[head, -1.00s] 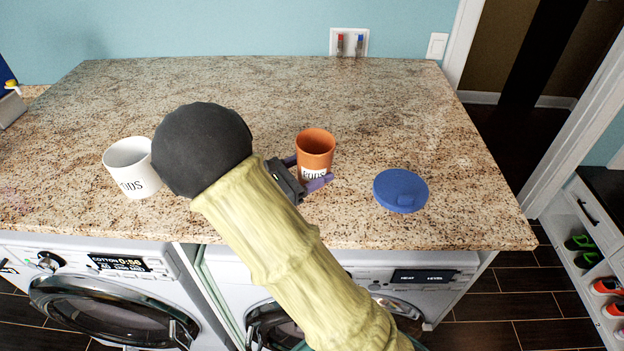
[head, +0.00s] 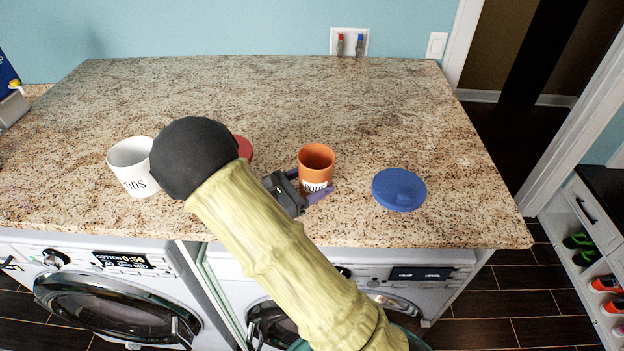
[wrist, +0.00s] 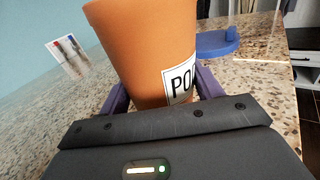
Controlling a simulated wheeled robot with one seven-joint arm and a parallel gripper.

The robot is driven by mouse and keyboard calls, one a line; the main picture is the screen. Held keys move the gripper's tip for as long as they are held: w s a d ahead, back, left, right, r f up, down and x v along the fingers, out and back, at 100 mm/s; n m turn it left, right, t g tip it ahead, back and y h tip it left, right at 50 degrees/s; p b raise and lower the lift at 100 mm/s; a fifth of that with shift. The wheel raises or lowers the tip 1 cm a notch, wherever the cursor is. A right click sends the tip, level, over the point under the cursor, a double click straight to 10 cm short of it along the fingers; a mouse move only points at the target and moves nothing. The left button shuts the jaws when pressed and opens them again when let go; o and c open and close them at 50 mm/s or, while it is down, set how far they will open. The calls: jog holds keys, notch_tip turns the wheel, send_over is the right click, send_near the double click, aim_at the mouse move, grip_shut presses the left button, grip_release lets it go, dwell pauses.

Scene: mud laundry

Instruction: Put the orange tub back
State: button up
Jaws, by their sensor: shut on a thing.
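The orange tub (head: 316,160) is upright and open-topped, with a white label on its front. It is at the granite counter's front half in the head view, between the white tub and the blue lid. My gripper (head: 318,192) is shut on it, with a purple finger on each side low on its wall. The tub (wrist: 145,45) fills the middle of the wrist view between the two fingers. Its base is hidden by the gripper there, so I cannot tell whether it touches the counter.
A white tub (head: 133,168) stands at left, partly behind my arm. A red round thing (head: 244,148) shows beside my arm's dark joint. A blue lid (head: 399,188) lies right of the orange tub. The counter (head: 290,90) behind is clear. Washing machines (head: 110,300) stand below.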

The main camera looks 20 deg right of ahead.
aim_at(299, 162)
jog(key=shift+f, duration=0.35)
jog(key=shift+f, duration=0.1)
jog(key=shift+s+f, duration=0.15)
jog(key=shift+f, duration=0.1)
jog(key=o, duration=1.4)
jog(key=shift+f+b, duration=0.15)
jog(key=shift+b, duration=0.15)
jog(key=shift+o, duration=0.2)
jog(key=shift+r, duration=0.25)
jog(key=b+v, duration=0.1)
jog(key=v, duration=0.4)
jog(key=b+v, duration=0.1)
jog(key=v, duration=0.1)
jog(key=shift+a+r+b, duration=0.3)
jog(key=shift+r+b, duration=0.05)
jog(key=shift+r, duration=0.05)
notch_tip(299, 162, up, 8)
jog(key=shift+d+r, duration=0.1)
